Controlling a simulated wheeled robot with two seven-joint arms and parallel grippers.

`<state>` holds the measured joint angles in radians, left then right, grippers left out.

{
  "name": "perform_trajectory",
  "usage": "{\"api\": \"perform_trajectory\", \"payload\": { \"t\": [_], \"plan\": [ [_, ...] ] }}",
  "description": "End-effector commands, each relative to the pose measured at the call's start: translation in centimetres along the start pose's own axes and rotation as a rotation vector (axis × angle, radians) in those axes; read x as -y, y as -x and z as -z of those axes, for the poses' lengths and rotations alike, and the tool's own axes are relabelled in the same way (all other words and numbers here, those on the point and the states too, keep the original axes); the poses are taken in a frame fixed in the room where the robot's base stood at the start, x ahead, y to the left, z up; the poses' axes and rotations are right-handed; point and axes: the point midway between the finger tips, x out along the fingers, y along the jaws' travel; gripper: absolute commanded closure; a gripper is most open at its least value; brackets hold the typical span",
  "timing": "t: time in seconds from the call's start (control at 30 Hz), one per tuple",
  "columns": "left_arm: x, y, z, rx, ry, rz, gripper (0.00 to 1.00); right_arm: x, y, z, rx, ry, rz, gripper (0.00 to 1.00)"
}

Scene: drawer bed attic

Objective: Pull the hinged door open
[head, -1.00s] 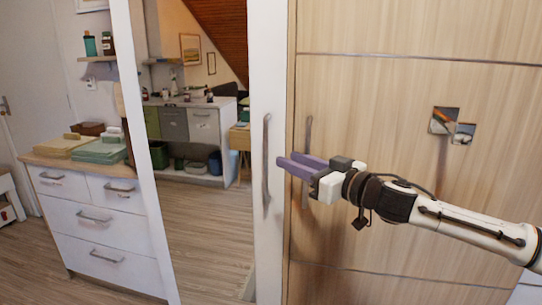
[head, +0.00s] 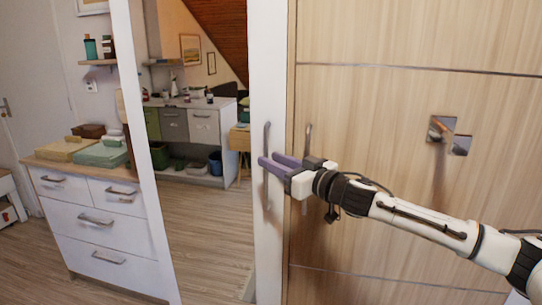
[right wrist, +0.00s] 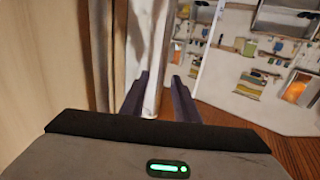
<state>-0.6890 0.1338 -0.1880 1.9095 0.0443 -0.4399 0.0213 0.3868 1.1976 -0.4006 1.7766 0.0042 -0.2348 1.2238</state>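A tall hinged door with a white frame (head: 268,55) and a mirror-like panel (head: 205,215) stands in the middle of the head view. Its long vertical grey handle (head: 267,195) is on the right side of the frame. My right gripper (head: 265,163) is at the middle of this handle, and its two purple fingers are apart. In the right wrist view the fingers (right wrist: 160,92) are open, with a pale upright strip between them; I cannot tell whether they touch the handle. The door looks shut. My left gripper is not in view.
A wooden panel (head: 400,105) with its own vertical handle (head: 308,135) is just right of the white frame. A white drawer cabinet (head: 100,235) with folded cloths stands on the left. Wooden floor shows at lower left.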

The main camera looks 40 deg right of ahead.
Motion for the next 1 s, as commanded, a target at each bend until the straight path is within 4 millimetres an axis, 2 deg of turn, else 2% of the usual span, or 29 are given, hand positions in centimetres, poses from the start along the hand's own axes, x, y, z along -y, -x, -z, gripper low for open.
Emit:
{"api": "perform_trajectory", "payload": {
  "t": [0.2, 0.5, 0.53, 0.7, 1.0],
  "plan": [
    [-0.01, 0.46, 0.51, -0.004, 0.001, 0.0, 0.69, 0.08, -1.19, 0.12, 0.0, 0.002, 0.001, 0.72],
    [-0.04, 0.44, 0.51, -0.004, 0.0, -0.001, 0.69, 0.12, -1.32, -0.01, 0.001, 0.002, 0.002, 0.72],
    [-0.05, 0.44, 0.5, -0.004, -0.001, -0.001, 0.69, 0.12, -1.32, 0.0, 0.001, 0.002, 0.002, 0.73],
    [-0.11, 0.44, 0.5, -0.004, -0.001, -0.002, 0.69, 0.12, -1.31, 0.0, 0.001, 0.002, 0.002, 1.0],
    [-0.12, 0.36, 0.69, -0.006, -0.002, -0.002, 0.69, 0.24, -1.31, -0.02, 0.001, 0.001, 0.0, 1.0]
  ]
}}
